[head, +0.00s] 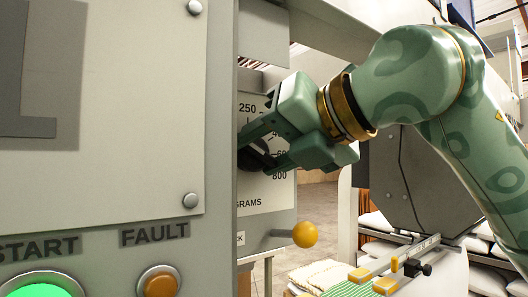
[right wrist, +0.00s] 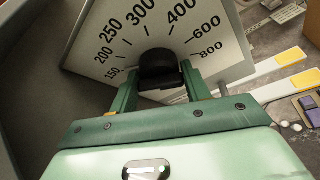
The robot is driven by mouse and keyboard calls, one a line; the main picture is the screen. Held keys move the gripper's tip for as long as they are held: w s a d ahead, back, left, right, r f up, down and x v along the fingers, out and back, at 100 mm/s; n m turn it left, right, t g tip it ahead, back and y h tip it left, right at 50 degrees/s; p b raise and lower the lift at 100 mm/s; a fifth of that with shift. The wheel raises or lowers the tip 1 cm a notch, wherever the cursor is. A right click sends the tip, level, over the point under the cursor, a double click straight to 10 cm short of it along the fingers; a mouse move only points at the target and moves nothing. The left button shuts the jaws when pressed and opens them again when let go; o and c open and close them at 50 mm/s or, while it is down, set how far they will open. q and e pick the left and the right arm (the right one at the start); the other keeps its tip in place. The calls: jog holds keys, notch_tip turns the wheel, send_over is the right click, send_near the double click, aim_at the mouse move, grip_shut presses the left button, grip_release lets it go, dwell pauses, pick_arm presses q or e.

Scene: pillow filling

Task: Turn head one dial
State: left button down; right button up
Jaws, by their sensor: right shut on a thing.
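The dial is a dark round knob (head: 256,155) on a white scale plate (head: 265,204) marked in grams. In the right wrist view the knob (right wrist: 160,70) sits below the numbers 150 to 800 on the plate (right wrist: 225,70). My right gripper (head: 258,150) reaches in from the right, its two green fingers on either side of the knob. In the right wrist view my right gripper (right wrist: 160,85) is shut on the knob, one finger at each side. The knob's pointer is hidden or too dark to read. My left gripper is not in view.
A grey panel (head: 110,110) fills the left, with a green START button (head: 42,289) and an orange FAULT button (head: 159,284). A yellow ball-ended lever (head: 305,234) sticks out below the plate. White sacks (head: 487,279) lie at the lower right.

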jog(key=shift+f+m+b, duration=0.15)
jog(key=shift+m+b, duration=0.15)
jog(key=shift+b, duration=0.3)
jog(key=m+y+b, duration=0.2)
jog(key=m+b, duration=0.1)
jog(key=b, duration=0.2)
jog(key=m+y+b, duration=0.1)
jog(key=m+b, duration=0.3)
jog(key=b, duration=0.1)
jog(key=f+m+y+b, duration=0.1)
jog(key=m+y+b, duration=0.1)
jog(key=m+b, duration=0.2)
jog(key=shift+w+y+b, duration=0.2)
jog(key=shift+y+b, duration=0.1)
jog(key=shift+b, duration=0.55)
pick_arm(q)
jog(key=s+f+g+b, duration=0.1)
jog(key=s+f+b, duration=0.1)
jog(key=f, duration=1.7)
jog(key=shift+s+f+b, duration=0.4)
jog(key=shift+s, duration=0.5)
pick_arm(e)
jog(key=shift+r+m+t+y, duration=0.15)
jog(key=shift+m+t, duration=0.25)
jog(key=shift+m, duration=0.55)
jog(key=shift+r+m+t+y, duration=0.15)
jog(key=shift+m+t, duration=0.25)
jog(key=shift+m, duration=0.55)
jog(key=shift+s+f, duration=0.1)
